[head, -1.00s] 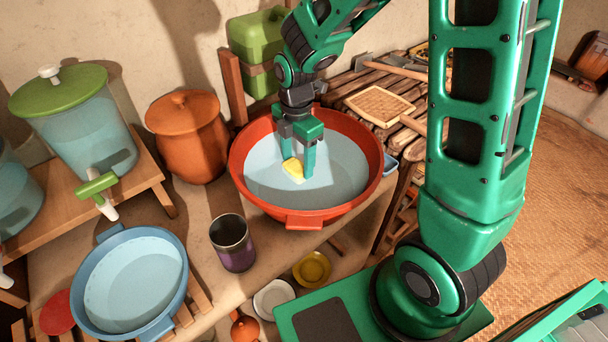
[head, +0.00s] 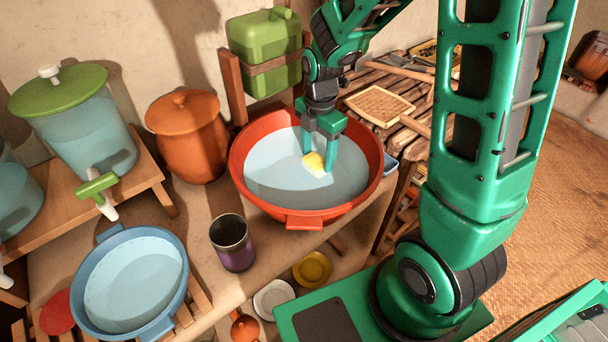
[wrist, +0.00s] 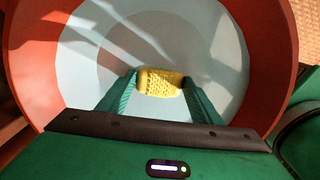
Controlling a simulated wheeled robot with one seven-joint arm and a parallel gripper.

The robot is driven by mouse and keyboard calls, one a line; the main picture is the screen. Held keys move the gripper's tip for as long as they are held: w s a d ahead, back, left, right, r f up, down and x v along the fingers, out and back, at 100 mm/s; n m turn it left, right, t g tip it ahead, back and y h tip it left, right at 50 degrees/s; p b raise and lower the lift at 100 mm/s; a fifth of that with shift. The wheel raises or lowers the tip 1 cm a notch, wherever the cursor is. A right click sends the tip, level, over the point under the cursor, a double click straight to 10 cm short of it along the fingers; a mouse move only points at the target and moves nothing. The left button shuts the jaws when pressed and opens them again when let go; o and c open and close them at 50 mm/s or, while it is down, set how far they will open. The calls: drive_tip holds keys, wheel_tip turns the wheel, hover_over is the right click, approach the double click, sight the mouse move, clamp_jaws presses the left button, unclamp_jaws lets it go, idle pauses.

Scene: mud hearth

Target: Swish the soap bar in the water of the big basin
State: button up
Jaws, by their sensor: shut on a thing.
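The big red basin (head: 258,205) stands on the ledge and holds pale blue water (head: 275,175). My gripper (head: 322,163) is over the right part of the basin, pointing down, its fingertips at the water. It is shut on the yellow soap bar (head: 313,161). In the wrist view, the soap bar (wrist: 160,82) sits between the two green fingertips, with the basin (wrist: 25,75) all around. I cannot tell how deep the soap sits in the water.
A smaller blue basin (head: 181,290) stands at the lower left. A dark cup (head: 233,257) is in front of the red basin. An orange lidded pot (head: 188,140) is to its left, and a green canister (head: 265,60) is behind. A slatted rack (head: 405,85) lies to the right.

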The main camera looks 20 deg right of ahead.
idle(0.3)
drive_tip(key=shift+a, duration=2.95)
drive_tip(key=shift+d, duration=0.15)
drive_tip(key=shift+d, duration=2.9)
drive_tip(key=a, duration=0.6)
drive_tip(key=shift+d, duration=1.5)
